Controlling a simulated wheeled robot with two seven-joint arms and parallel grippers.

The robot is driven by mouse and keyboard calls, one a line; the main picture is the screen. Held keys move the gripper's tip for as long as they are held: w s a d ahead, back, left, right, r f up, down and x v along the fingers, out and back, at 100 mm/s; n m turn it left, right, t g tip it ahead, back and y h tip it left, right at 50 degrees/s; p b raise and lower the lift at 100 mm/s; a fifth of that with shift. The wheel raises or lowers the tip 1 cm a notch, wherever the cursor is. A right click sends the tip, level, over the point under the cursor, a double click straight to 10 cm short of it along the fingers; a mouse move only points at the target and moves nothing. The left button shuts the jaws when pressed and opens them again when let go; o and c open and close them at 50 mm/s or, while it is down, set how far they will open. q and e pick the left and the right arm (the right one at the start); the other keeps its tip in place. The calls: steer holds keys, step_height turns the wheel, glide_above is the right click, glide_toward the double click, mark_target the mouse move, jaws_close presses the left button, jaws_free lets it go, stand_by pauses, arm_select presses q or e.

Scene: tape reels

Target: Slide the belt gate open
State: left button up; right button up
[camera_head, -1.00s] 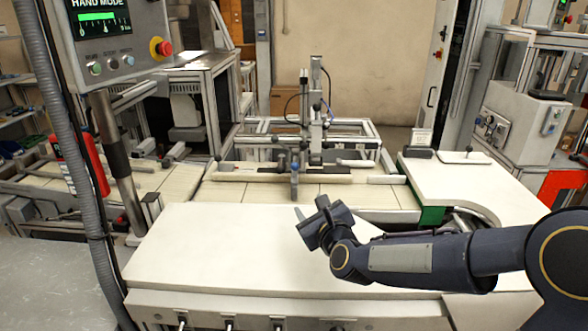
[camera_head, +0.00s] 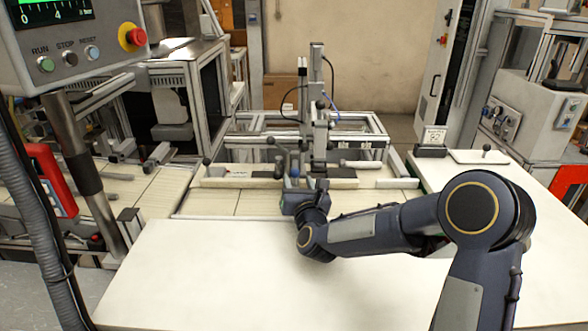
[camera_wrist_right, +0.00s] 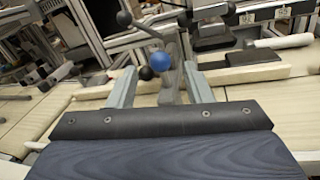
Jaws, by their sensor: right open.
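My right gripper (camera_head: 301,181) is at the belt's near side, pointing away from me toward the upright belt gate mechanism (camera_head: 321,130). In the right wrist view its two grey fingers (camera_wrist_right: 160,84) are spread apart. A blue ball knob (camera_wrist_right: 160,62) shows between and just beyond the fingertips, with a black ball (camera_wrist_right: 146,73) beside it. Nothing is clamped between the fingers. I cannot tell whether either finger touches the knob's stem. My left gripper is not in view.
A pale bar (camera_head: 230,181) lies across the cream belt (camera_head: 205,201). A control panel (camera_head: 75,35) stands at left. A small sign (camera_head: 434,138) stands at right.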

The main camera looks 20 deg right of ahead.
mark_target(296, 176)
steer(key=w+p, duration=0.1)
steer(key=w, duration=0.4)
steer(key=shift+w+d, duration=0.15)
steer(key=shift+d, duration=0.05)
jaws_close()
